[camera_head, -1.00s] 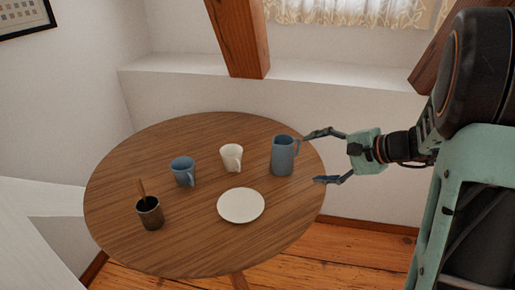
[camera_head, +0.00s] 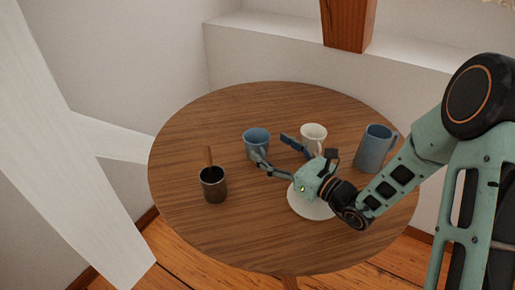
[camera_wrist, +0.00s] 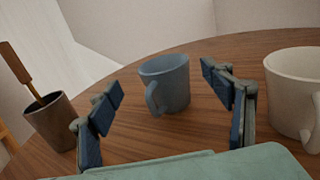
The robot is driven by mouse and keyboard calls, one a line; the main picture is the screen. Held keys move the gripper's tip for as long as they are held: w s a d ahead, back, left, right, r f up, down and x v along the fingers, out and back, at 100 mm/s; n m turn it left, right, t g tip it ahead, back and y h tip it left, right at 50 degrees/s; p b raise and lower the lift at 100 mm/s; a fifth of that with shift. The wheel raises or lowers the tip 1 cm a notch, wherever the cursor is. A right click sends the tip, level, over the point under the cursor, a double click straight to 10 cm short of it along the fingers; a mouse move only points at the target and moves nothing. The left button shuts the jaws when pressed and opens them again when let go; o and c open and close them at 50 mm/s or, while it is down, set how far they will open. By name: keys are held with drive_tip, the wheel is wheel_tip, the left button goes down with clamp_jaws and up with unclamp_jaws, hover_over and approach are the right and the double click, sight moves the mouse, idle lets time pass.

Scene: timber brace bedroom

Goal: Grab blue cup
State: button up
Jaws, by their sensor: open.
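The blue cup (camera_head: 257,141) stands upright on the round wooden table (camera_head: 225,235), left of the white cup. In the wrist view the blue cup (camera_wrist: 166,86) is ahead of my gripper (camera_wrist: 160,88), roughly midway between the two fingers, with its handle turned toward me. In the head view my gripper (camera_head: 274,152) is open and empty, its fingers spread near the near side of the blue cup. I cannot tell whether a finger touches the cup.
A white cup (camera_head: 314,137) and a blue pitcher (camera_head: 374,147) stand to the right. A white plate (camera_head: 305,206) lies beneath my wrist. A dark pot (camera_head: 213,186) with a wooden-handled utensil stands left. A white slanted beam (camera_head: 65,150) is beyond the table's left side.

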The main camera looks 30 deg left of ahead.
sight(266, 142)
drive_tip(key=b+x, duration=0.1)
drive_tip(key=x, duration=0.4)
drive_tip(key=shift+w+a, duration=0.3)
drive_tip(key=shift+c, duration=0.4)
drive_tip(key=c, duration=1.3)
drive_tip(key=shift+r, duration=0.1)
